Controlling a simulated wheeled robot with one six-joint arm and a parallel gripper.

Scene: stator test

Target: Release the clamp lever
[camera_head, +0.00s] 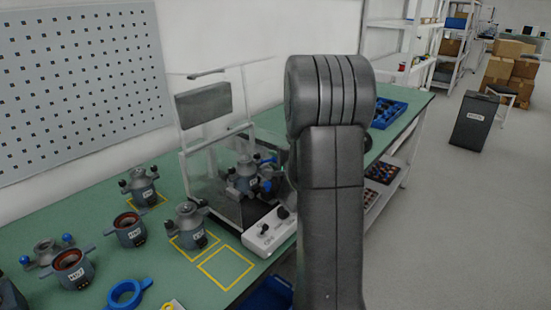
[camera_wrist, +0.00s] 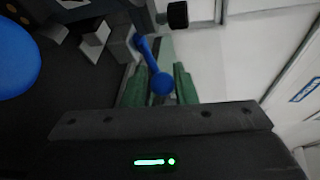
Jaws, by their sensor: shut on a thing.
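The blue clamp lever (camera_wrist: 147,52) shows in the wrist view as a rod ending in a round knob. My gripper (camera_wrist: 160,80) has its green fingers on both sides of the knob and is shut on it. In the head view a grey stator (camera_head: 243,178) sits inside the clear test enclosure (camera_head: 213,192), with blue lever parts (camera_head: 267,161) at its right. My arm stands in front there and hides the gripper's hold. A large blue round shape (camera_wrist: 15,58), blurred and cut off, lies at the left of the wrist view.
A white control box (camera_head: 270,230) with black knobs stands in front of the enclosure. Several grey stators, one of them here (camera_head: 190,228), and a blue ring-shaped part (camera_head: 126,293) lie on the green bench (camera_head: 165,262). An empty yellow-outlined square (camera_head: 228,267) is clear.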

